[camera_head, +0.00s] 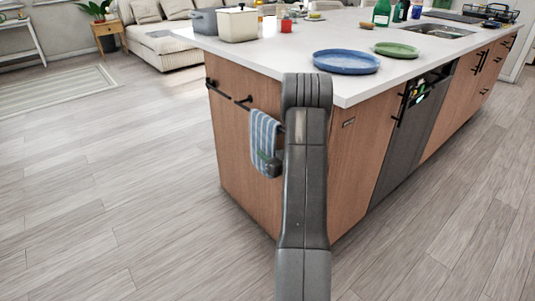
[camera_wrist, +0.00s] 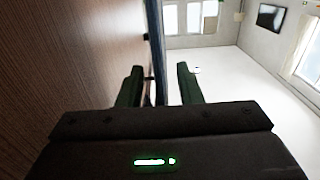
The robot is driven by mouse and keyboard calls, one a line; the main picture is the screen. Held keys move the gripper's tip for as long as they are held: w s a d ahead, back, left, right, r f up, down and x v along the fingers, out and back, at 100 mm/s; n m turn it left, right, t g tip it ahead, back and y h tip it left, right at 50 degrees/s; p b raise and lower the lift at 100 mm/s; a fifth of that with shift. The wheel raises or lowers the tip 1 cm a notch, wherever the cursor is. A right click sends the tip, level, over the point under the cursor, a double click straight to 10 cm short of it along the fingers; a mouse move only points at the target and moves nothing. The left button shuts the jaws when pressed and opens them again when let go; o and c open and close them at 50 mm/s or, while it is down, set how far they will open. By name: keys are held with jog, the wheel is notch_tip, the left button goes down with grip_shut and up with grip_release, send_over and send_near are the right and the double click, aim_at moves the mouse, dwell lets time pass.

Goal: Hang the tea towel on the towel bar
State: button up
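The tea towel (camera_head: 264,132), blue and white striped, hangs draped over the dark towel bar (camera_head: 228,95) on the wooden end panel of the island. In the wrist view the towel (camera_wrist: 155,45) shows edge-on as a narrow dark blue strip. My gripper (camera_head: 270,163) is at the lower part of the towel, partly hidden by my arm. In the wrist view my gripper (camera_wrist: 160,84) has its fingers apart, one on each side of the towel strip, with a clear gap at the right finger. The bar's right end is hidden behind my arm.
The island top (camera_head: 300,62) carries a blue plate (camera_head: 346,62), a green plate (camera_head: 397,49), a cream canister (camera_head: 238,25) and green bottles (camera_head: 381,12). The wooden panel (camera_wrist: 70,60) is close on the left in the wrist view. The floor left of the island is clear.

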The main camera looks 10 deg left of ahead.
jog(key=shift+r+p, duration=0.1)
jog(key=shift+p, duration=0.4)
jog(key=p+v, duration=0.1)
jog(key=v, duration=1.2)
jog(key=shift+s+d+f+p, duration=0.2)
jog(key=shift+s+d+p, duration=0.05)
jog(key=shift+d+p, duration=0.1)
jog(key=shift+w+a, duration=0.1)
jog(key=shift+a, duration=0.05)
jog(key=shift+r+b+x, duration=0.25)
jog(key=shift+r+x, duration=0.05)
jog(key=shift+x, duration=1.95)
jog(key=shift+r+b+x, duration=0.3)
jog(key=shift+r+x, duration=0.05)
jog(key=shift+x, duration=1.9)
jog(key=shift+r+b+x, duration=0.25)
jog(key=shift+r+x, duration=0.05)
jog(key=shift+x, duration=1.95)
